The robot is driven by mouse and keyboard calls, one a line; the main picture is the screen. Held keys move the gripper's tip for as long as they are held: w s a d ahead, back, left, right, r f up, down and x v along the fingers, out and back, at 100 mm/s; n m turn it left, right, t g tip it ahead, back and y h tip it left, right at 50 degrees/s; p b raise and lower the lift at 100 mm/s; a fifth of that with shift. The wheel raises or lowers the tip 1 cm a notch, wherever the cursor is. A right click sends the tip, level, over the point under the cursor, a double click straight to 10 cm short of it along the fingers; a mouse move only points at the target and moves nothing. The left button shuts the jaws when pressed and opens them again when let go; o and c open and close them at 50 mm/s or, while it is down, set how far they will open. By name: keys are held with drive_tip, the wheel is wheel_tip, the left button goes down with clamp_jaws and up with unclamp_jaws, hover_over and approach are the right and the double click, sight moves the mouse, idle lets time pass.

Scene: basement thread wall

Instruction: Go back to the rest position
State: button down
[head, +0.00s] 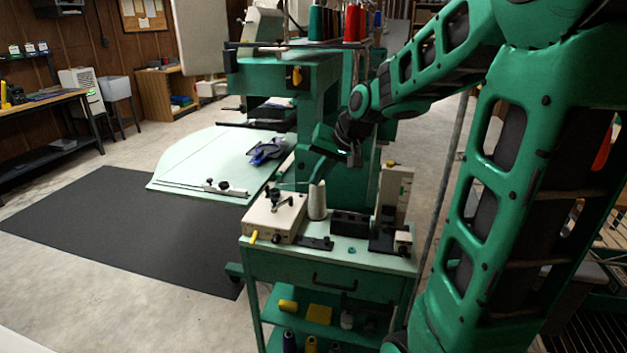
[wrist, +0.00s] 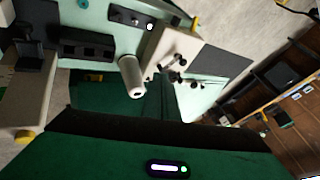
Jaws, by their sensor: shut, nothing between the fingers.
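My gripper (head: 352,157) is in the air in front of the green machine (head: 315,85), above the green cart (head: 325,266). It is shut, and I see nothing held in it. My arm reaches to it from the right side of the head view. A white cone (head: 317,201) stands upright on the cart top below and left of my gripper, apart from it. The cone also shows in the wrist view (wrist: 131,77). The fingertips are small in the head view and cannot be made out in the wrist view.
The cart also bears a cream box (head: 273,216), a black block (head: 350,223) and a cream upright device (head: 393,195). Spools (head: 318,22) stand atop the machine. A pale green table (head: 215,160) lies left, with a dark mat (head: 110,225) and open floor nearby.

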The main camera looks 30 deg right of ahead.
idle(0.4)
drive_tip(key=s+f+g, duration=0.2)
drive_tip(key=s+g, duration=0.1)
drive_tip(key=s, duration=1.2)
drive_tip(key=s+f+g+h, duration=0.1)
drive_tip(key=s+f+g, duration=0.2)
drive_tip(key=s, duration=1.2)
drive_tip(key=shift+f+g, duration=0.3)
drive_tip(key=shift+f, duration=0.05)
drive_tip(key=shift+w+f, duration=0.25)
drive_tip(key=shift+w, duration=0.4)
drive_tip(key=shift+s, duration=0.1)
